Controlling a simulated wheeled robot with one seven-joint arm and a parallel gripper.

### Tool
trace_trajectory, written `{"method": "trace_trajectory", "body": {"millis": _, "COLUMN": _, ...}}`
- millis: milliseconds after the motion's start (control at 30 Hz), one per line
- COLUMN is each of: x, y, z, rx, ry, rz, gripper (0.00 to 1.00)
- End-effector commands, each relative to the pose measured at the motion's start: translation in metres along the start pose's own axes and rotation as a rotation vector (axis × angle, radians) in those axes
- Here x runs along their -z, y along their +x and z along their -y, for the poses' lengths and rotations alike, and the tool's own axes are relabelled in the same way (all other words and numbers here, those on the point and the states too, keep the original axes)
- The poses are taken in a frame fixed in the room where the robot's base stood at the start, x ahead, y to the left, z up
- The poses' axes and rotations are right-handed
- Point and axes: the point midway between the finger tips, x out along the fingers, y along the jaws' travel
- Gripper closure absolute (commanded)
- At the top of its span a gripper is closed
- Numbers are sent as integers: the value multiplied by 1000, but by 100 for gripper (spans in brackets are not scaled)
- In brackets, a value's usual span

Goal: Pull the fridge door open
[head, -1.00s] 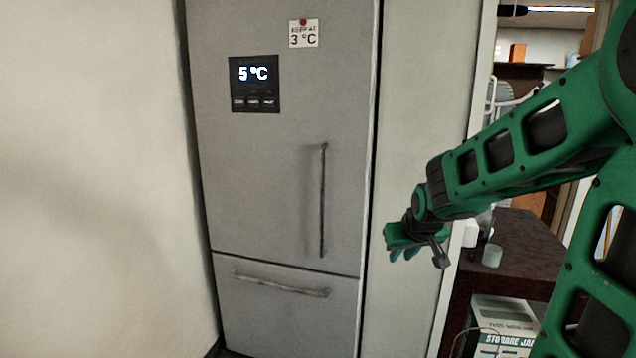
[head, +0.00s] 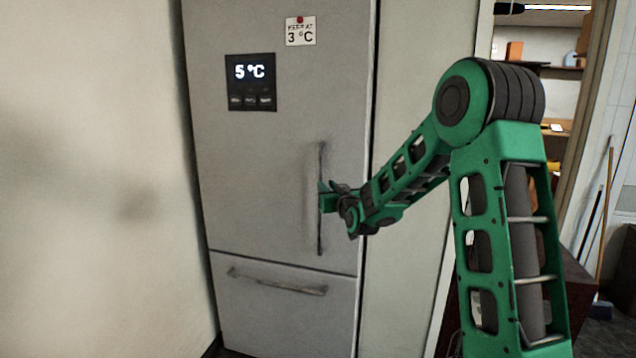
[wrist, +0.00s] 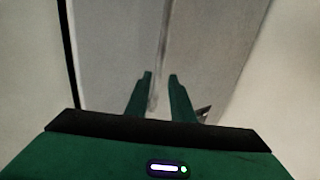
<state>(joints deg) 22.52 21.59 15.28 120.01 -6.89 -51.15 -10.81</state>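The grey fridge door (head: 260,170) is shut, flush with its cabinet. Its long vertical handle (head: 321,238) is at the right side of the door. In the head view my gripper (head: 323,196) is at about the middle of the handle and covers part of it. In the wrist view my two green fingers (wrist: 160,95) are spread apart. The handle (wrist: 160,50) shows as a thin strip running down between them, nearer the left finger. I cannot tell whether either finger touches it.
Below is a drawer with a horizontal handle (head: 278,283). The door carries a display (head: 251,83) reading 5 °C and a 3 °C note (head: 301,31). A pale wall (head: 90,180) stands close on the left. A pale panel (head: 412,180) is on the right, with shelves beyond.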

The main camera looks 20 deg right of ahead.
Motion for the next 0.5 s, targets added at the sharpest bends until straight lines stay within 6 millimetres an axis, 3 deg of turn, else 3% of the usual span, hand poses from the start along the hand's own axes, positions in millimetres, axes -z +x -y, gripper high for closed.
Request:
{"method": "trace_trajectory", "body": {"millis": 300, "x": -1, "y": 56, "z": 0, "rx": -1, "ry": 0, "rz": 1, "gripper": 78}}
{"method": "trace_trajectory", "body": {"millis": 500, "x": -1, "y": 81, "z": 0, "rx": 0, "ry": 0, "rz": 1, "gripper": 78}}
